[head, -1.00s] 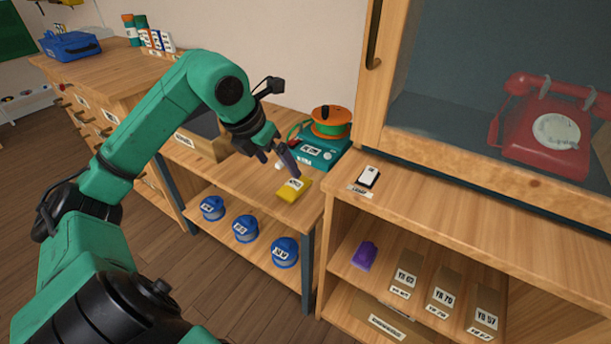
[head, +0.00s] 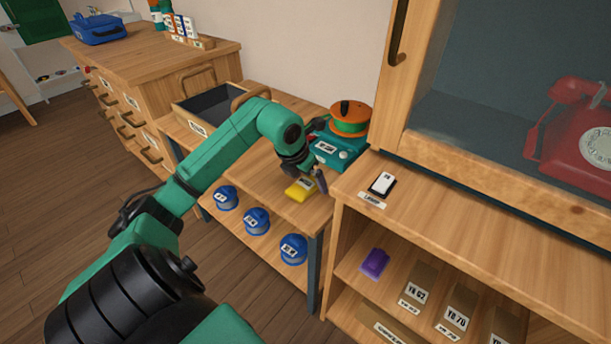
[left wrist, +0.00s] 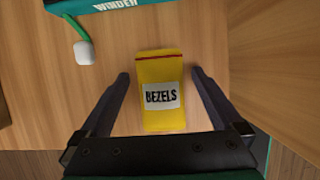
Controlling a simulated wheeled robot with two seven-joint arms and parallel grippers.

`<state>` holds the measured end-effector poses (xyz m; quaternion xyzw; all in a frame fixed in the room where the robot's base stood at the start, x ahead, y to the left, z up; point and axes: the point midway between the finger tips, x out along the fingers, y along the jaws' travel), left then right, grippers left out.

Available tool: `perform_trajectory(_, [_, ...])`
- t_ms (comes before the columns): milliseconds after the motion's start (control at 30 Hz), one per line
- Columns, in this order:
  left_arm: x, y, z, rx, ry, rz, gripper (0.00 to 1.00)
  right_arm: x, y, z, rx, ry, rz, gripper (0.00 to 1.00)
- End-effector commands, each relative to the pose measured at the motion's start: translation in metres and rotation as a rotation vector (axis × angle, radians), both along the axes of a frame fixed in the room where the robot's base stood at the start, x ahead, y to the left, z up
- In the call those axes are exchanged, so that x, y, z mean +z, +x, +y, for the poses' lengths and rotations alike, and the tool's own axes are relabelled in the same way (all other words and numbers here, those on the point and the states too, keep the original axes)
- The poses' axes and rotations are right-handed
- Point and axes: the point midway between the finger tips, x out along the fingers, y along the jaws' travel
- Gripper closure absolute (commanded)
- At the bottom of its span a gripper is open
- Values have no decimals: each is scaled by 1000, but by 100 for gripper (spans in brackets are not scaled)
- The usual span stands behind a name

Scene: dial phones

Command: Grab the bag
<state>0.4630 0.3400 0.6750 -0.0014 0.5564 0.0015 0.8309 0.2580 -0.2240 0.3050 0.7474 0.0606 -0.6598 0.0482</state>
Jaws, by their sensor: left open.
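The yellow bag (head: 299,190) lies flat on the wooden bench top. In the left wrist view the bag (left wrist: 161,118) shows a white label reading BEZELS and a red line along its far edge. My left gripper (head: 314,178) is open above the bag. In the left wrist view its two fingers (left wrist: 160,74) lie one on each side of the bag, with gaps of bare wood between. I cannot tell how far the fingertips are above the bench. My right gripper is not in view.
A teal winder (head: 333,150) with an orange-green spool (head: 350,120) stands just behind the bag. A white knob on a green cord (left wrist: 84,52) lies near it. A cabinet (head: 398,165) rises at right. Blue tins (head: 257,221) sit on the shelf below.

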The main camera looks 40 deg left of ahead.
Motion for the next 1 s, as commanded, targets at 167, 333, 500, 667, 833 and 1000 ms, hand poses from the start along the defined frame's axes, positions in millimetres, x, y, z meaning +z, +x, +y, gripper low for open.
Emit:
perform_trajectory(167, [-2, 1, 0, -1, 1, -2, 0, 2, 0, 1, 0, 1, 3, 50])
perform_trajectory(333, [-2, 1, 0, -1, 1, -1, 50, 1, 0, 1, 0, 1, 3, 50])
perform_trajectory(500, [-2, 1, 0, 0, 1, -2, 87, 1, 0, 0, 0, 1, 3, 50])
perform_trajectory(667, [-1, 1, 0, 0, 1, -2, 87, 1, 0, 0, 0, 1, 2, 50])
perform_trajectory(833, [13, 2, 0, 0, 0, -5, 87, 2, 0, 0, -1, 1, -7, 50])
perform_trajectory(1000, [56, 2, 1, 1, 4, -8, 87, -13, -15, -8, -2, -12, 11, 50])
